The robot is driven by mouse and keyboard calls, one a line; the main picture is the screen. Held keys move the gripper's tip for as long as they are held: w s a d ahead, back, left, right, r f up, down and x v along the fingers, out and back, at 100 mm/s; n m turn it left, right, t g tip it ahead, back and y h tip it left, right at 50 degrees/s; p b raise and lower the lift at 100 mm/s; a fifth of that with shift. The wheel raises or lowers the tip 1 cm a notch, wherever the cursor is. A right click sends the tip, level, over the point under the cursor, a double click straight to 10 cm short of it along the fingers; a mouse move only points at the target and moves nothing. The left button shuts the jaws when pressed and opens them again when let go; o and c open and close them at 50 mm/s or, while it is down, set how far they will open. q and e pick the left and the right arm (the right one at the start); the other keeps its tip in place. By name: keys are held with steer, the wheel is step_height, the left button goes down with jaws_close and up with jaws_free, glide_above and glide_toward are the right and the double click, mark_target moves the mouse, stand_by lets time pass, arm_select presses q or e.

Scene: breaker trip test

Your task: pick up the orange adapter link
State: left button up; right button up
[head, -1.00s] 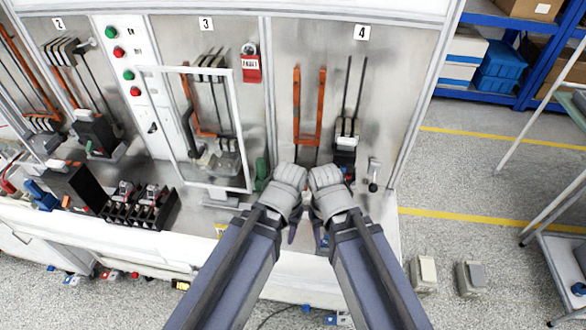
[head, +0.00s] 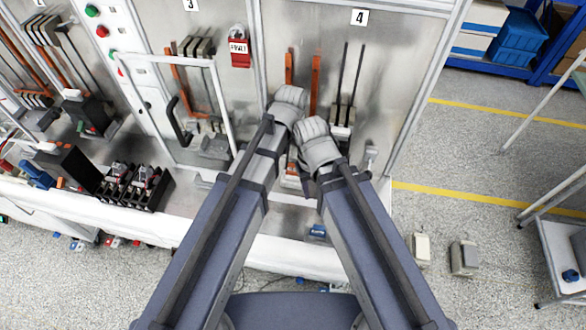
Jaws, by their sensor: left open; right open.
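I cannot single out the orange adapter link with certainty. A small orange piece (head: 292,183) shows low in bay 4, just left of my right gripper and partly hidden by the arms. Two upright orange bars (head: 315,85) stand on the bay 4 back panel, their lower ends hidden behind my grippers. My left gripper (head: 290,97) is in front of these bars, open, with its fingertips hidden behind its own body. My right gripper (head: 313,140) is lower and slightly right, close to the left one, also open. I see nothing held in either.
A black switch unit with black rods (head: 342,115) stands right of the orange bars. A white-framed door (head: 222,105) stands at bay 3, beside a red lockout tag (head: 239,46). A black box (head: 132,189) of parts sits at left on the bench. The bench front (head: 255,240) looks clear.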

mark_target(293, 165)
arm_select(q)
steer(key=shift+f+b, duration=1.35)
steer(key=shift+f, duration=0.1)
arm_select(e)
steer(key=shift+f, duration=1.4)
arm_select(q)
step_height(293, 165, down, 5)
steer(key=b, duration=0.5)
steer(key=shift+f, duration=0.2)
arm_select(e)
step_height(293, 165, down, 5)
steer(key=shift+f, duration=0.2)
arm_select(q)
steer(key=shift+r, duration=0.1)
steer(key=shift+s, duration=0.1)
steer(key=shift+c, duration=0.2)
arm_select(e)
steer(key=shift+r, duration=0.1)
arm_select(q)
jaws_close()
